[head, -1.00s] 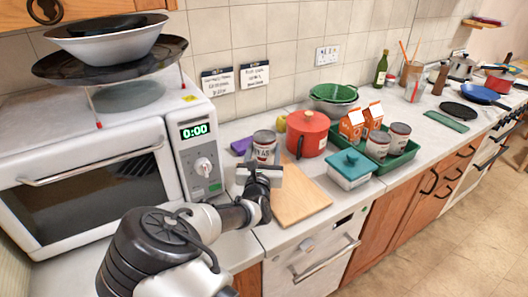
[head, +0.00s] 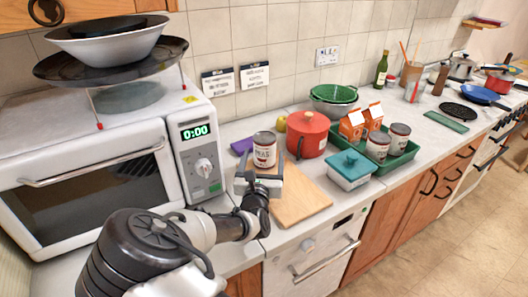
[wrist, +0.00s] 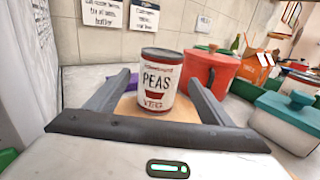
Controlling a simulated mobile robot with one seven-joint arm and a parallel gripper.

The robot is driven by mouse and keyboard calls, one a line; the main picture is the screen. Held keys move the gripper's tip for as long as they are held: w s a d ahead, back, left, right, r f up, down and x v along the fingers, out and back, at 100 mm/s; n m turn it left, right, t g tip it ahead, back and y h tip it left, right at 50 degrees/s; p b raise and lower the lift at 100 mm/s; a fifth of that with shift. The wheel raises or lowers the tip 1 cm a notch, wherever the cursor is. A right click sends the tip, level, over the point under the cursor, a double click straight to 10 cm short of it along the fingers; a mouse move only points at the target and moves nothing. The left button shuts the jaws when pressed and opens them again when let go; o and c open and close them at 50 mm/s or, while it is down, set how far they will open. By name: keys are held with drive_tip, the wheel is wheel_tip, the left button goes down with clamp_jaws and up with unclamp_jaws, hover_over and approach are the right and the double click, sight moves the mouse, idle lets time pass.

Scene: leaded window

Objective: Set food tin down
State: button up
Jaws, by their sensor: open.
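The food tin, a can labelled PEAS (head: 265,150), stands upright on the wooden board (head: 303,204), near its back left end. It also shows in the wrist view (wrist: 159,82), standing on the board between and beyond my two fingers. My gripper (head: 259,178) is open in front of the tin, with a finger to each side in the wrist view (wrist: 158,88). I see gaps between the fingers and the tin. The tin's back side is hidden.
A red pot (head: 307,134) stands close right of the tin, with a teal-lidded dish (head: 349,170) farther right. A green tray (head: 408,152) holds cartons and more tins. The microwave (head: 92,160) bounds the left. A purple object (head: 241,145) lies behind.

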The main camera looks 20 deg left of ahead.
drive_tip(key=v, duration=0.8)
drive_tip(key=shift+s, duration=0.2)
drive_tip(key=w+d+r+m+g+h, duration=0.1)
drive_tip(key=d+r+m+g+h, duration=0.15)
drive_tip(key=d+m+h, duration=0.7)
drive_tip(key=w+d+r+m+g+h, duration=0.15)
drive_tip(key=d+r+m+h, duration=0.35)
drive_tip(key=d, duration=1)
drive_tip(key=s+d+m+g, duration=0.85)
drive_tip(key=d+m, duration=0.35)
drive_tip(key=d, duration=0.2)
drive_tip(key=s+d+r+m+g+y, duration=0.25)
drive_tip(key=s+m+y, duration=0.2)
drive_tip(key=s, duration=0.25)
drive_tip(key=s+a+r+m+t+y, duration=0.3)
drive_tip(key=s+a+r+m+y, duration=0.2)
drive_tip(key=s+r+m, duration=0.2)
drive_tip(key=s+r, duration=0.1)
drive_tip(key=s, duration=0.1)
drive_tip(key=shift+s+m+y, duration=0.3)
drive_tip(key=shift+s+m, duration=0.1)
